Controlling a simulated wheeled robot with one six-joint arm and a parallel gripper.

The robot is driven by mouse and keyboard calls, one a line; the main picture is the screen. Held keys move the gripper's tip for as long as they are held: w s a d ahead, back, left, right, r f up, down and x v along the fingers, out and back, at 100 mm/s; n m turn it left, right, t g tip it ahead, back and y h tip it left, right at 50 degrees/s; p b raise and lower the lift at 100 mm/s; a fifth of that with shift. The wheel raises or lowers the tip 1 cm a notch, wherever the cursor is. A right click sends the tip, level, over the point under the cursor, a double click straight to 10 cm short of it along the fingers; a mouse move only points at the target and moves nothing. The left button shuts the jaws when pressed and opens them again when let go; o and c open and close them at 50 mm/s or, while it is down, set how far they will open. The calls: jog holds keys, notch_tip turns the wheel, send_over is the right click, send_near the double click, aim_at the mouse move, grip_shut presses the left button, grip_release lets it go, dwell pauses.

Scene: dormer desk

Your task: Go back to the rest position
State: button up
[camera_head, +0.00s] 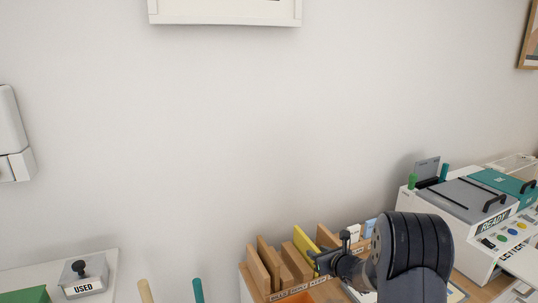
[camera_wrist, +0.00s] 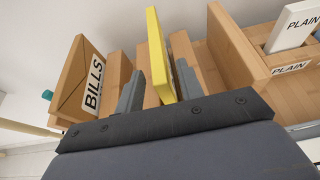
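My gripper (camera_wrist: 160,85) is open in the wrist view, with its two grey fingers apart. A thin yellow upright piece (camera_wrist: 158,55) shows between the fingers, close to the right one. A gap shows between it and the left finger, so it does not look clamped. In the head view my gripper (camera_head: 328,262) is at the wooden rack, beside the yellow piece (camera_head: 304,243), which stands among the dividers. My dark arm hides part of the rack's right side.
The wooden rack (camera_wrist: 235,55) has several dividers, a section labelled BILLS (camera_wrist: 93,82) and one labelled PLAIN (camera_wrist: 291,68). A white machine marked READY (camera_head: 490,222) stands at the right. A USED box (camera_head: 84,276) is at the left.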

aim_at(313, 245)
jog(key=x, duration=0.4)
jog(key=shift+w+a+f+p, duration=0.1)
jog(key=shift+w+p, duration=0.1)
jog(key=shift+p, duration=0.1)
jog(key=shift+w+f+b, duration=0.15)
jog(key=shift+f+b, duration=0.2)
jog(key=shift+b, duration=0.05)
jog(key=shift+r+p, duration=0.35)
jog(key=shift+r, duration=0.7)
